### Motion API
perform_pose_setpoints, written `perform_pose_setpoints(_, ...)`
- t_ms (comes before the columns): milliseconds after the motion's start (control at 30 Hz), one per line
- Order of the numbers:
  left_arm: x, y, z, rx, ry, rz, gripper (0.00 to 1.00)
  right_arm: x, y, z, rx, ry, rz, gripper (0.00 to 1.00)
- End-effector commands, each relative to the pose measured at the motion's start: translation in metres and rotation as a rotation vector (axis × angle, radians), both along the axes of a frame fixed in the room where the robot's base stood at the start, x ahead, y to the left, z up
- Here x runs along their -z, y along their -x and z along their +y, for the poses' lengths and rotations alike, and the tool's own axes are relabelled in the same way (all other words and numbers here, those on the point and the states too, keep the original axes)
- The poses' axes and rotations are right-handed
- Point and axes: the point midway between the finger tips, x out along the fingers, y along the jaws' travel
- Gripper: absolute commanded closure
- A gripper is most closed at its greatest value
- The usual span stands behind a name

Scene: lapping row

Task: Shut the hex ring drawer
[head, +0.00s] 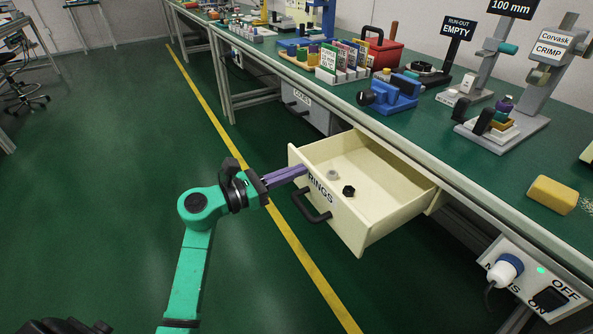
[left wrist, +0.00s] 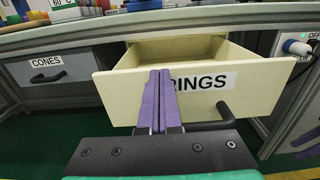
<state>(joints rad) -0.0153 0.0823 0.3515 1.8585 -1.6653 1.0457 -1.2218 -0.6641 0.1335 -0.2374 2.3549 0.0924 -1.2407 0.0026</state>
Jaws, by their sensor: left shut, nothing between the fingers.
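The cream drawer labelled RINGS (head: 374,222) stands pulled out from under the green bench in the head view. A grey ring (head: 333,175) and a black hex ring (head: 348,191) lie on its floor. Its dark handle (head: 311,206) is on the front face. My left gripper (head: 303,171) is shut and empty, its purple fingers at the upper left part of the drawer front. In the left wrist view the fingers (left wrist: 160,75) overlap the drawer front (left wrist: 120,97), left of the handle (left wrist: 215,124); whether they touch it I cannot tell.
The bench top (head: 420,125) carries a blue vice (head: 393,95), a crimp stand (head: 520,105) and a yellow block (head: 553,195). A grey CONES drawer (left wrist: 48,81) sits shut to the left. The green floor before the drawer is clear.

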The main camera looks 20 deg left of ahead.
Motion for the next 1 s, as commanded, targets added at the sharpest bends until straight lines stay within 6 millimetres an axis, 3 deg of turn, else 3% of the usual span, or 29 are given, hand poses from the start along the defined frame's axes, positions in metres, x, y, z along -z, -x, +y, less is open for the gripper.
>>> perform_pose_setpoints(567, 0.001, -0.009, -0.008, 0.001, 0.000, 0.000, 1.00, 0.002, -0.001, 0.003, -0.002, -0.008, -0.010, 0.50)
perform_pose_setpoints(767, 0.001, -0.029, -0.024, 0.002, -0.001, -0.001, 1.00, 0.012, -0.004, 0.012, -0.009, -0.037, -0.050, 0.50)
perform_pose_setpoints(1000, 0.002, -0.069, -0.057, 0.002, -0.003, -0.001, 1.00, 0.025, -0.014, 0.031, -0.015, -0.102, -0.144, 0.50)
